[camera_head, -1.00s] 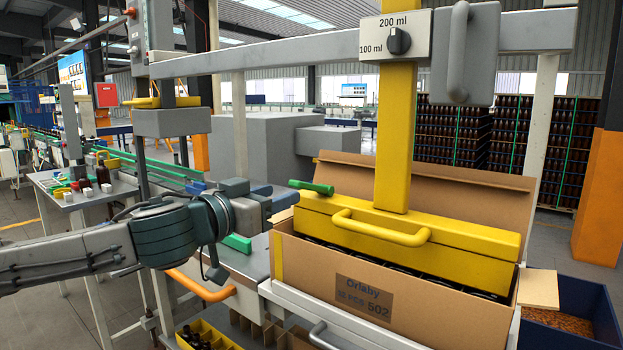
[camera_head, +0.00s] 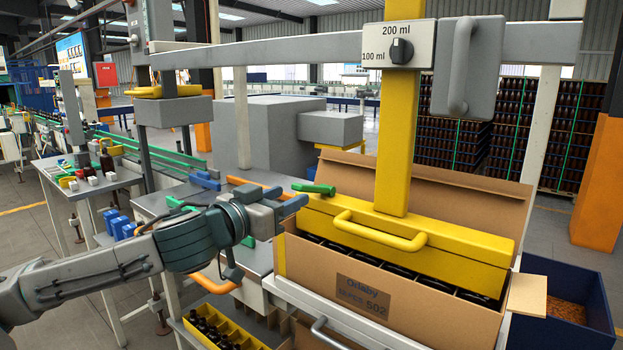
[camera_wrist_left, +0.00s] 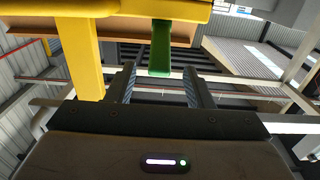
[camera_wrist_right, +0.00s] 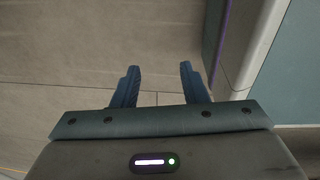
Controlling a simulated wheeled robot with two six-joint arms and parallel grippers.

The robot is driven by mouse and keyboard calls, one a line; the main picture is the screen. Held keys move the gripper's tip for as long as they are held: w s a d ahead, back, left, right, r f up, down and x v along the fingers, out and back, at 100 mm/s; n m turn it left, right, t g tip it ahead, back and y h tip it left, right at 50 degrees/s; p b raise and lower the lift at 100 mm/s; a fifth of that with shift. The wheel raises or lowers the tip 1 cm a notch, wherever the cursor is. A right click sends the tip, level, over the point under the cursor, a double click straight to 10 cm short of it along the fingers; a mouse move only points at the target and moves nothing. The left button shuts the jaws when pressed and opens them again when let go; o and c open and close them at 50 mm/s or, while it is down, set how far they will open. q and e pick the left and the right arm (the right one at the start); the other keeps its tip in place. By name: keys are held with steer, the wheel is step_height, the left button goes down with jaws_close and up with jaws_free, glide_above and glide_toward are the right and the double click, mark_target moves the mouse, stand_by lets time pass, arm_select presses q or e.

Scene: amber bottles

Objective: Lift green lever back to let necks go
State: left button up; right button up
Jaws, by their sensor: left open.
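The green lever (camera_head: 313,188) sticks out to the left from the top left end of the yellow gripping head (camera_head: 430,237). The head sits over an open cardboard carton (camera_head: 365,290), with dark bottle tops showing beneath it. My left gripper (camera_head: 290,205) is open and close to the lever's free end, slightly left of and below it. In the left wrist view the lever (camera_wrist_left: 161,46) hangs between the lines of the two fingers, its end near the fingertips. Contact cannot be told. My right gripper (camera_wrist_right: 160,68) is open and empty above the floor.
A yellow crate (camera_head: 222,325) of dark bottles stands low at front left. A blue bin (camera_head: 565,290) is right of the carton. A grey rail (camera_head: 300,45) crosses above.

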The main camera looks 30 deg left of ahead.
mark_target(313, 186)
arm_select(q)
steer(key=shift+w+d+r+p, duration=0.1)
steer(key=shift+w+p, duration=1.25)
steer(key=shift+w, duration=0.05)
steer(key=shift+w+d+p, duration=0.1)
steer(key=shift+w+p, duration=1.25)
steer(key=shift+w+d+p, duration=0.1)
steer(key=shift+w+p, duration=0.3)
steer(key=shift+w, duration=1.05)
arm_select(e)
steer(key=s+r, duration=0.4)
steer(key=s, duration=0.1)
steer(key=shift+r, duration=0.15)
steer(key=shift+w, duration=0.1)
arm_select(q)
jaws_close()
arm_select(e)
steer(key=shift+w, duration=0.1)
